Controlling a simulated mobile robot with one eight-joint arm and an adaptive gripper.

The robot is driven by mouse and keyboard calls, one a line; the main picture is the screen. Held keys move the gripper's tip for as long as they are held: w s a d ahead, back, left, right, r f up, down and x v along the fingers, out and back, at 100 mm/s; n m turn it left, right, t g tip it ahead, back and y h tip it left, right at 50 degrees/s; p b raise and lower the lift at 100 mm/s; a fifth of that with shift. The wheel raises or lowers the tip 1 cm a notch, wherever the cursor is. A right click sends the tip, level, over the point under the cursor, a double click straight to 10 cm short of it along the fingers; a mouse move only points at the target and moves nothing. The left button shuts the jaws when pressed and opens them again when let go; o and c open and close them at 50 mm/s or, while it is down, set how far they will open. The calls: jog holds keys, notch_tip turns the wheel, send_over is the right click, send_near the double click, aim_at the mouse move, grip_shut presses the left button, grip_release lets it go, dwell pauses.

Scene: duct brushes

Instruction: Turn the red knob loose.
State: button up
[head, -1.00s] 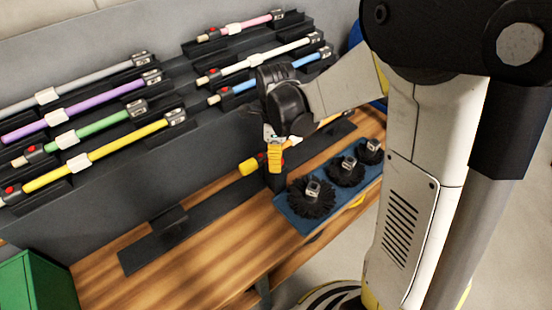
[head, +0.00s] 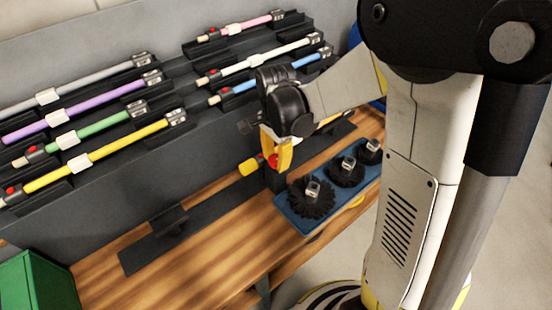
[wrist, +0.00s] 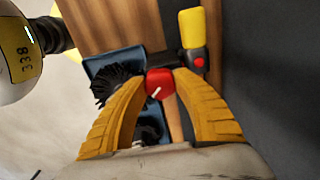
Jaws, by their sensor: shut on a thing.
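The red knob (wrist: 160,84) has a pale line on its face. In the wrist view it sits between the yellow fingertips of my gripper (wrist: 162,80), which are shut on it. In the head view the red knob (head: 272,161) shows partly between the fingers of my gripper (head: 276,158). A rod with a wooden part (wrist: 173,118) runs beneath my gripper. A yellow end piece (wrist: 192,28) with a small red button (wrist: 199,62) lies beyond the knob; this yellow piece also shows in the head view (head: 249,166). The knob's underside is hidden.
A blue tray (head: 285,214) with black round brushes (head: 311,199) stands right of the knob. Dark racks with several coloured rods, such as a yellow rod (head: 105,153), are behind. A green box (head: 40,283) is front left. The wooden bench (head: 200,270) is clear in front.

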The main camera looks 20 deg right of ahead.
aim_at(276, 159)
jog(key=n, duration=0.4)
jog(key=shift+n, duration=0.3)
jog(key=n, duration=0.4)
jog(key=shift+n, duration=0.3)
jog(key=o, duration=1.2)
jog(key=shift+r, duration=0.15)
notch_tip(276, 159, up, 12)
jog(key=shift+f, duration=0.1)
